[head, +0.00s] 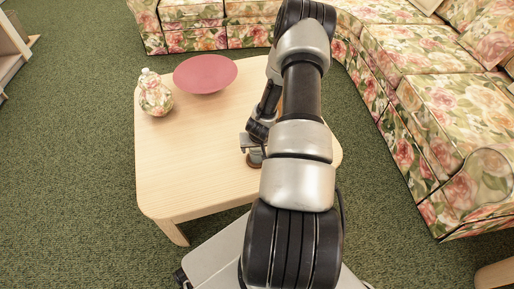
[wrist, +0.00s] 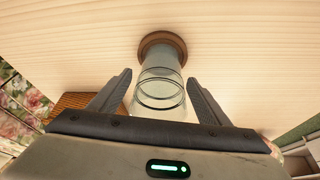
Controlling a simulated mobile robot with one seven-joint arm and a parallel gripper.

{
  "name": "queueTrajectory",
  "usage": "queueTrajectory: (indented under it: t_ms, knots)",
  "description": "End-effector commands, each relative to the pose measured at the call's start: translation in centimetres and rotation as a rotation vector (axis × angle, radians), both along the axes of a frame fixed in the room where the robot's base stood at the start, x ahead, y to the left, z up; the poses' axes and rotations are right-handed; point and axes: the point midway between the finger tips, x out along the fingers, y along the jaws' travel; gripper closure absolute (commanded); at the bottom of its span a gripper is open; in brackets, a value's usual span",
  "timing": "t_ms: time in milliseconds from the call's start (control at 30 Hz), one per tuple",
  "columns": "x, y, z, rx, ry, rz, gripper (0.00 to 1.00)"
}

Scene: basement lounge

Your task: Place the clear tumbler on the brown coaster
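The clear tumbler (wrist: 160,90) stands upright in the wrist view, its far end over the brown coaster (wrist: 162,42) and seemingly resting on it. My gripper (wrist: 160,78) has one finger on each side of the tumbler, with a narrow gap showing at both sides, so it looks open around it. In the head view my gripper (head: 252,143) is low over the right part of the wooden table, and the edge of the coaster (head: 254,163) shows just below it. The tumbler is mostly hidden there by my gripper and arm.
The light wooden table (head: 190,170) also bears a mauve plate (head: 205,74) and a floral vase (head: 155,95) at the far left. A floral sofa (head: 400,60) wraps behind and right. The table's front left is clear. A brown woven thing (wrist: 82,100) shows in the wrist view.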

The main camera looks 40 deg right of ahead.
Motion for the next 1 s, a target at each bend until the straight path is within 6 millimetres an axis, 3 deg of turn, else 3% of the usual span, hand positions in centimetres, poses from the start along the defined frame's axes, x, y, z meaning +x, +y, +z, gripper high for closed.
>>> queueTrajectory:
  t_ms: [267, 700, 1000]
  knots:
    - [0.0, 0.0, 0.4, -0.001, -0.001, 0.001, 0.29]
    - [-2.7, 1.6, 8.3, -0.002, 0.000, 0.001, 0.29]
    - [-3.9, 2.4, 11.3, 0.000, 0.000, 0.001, 0.29]
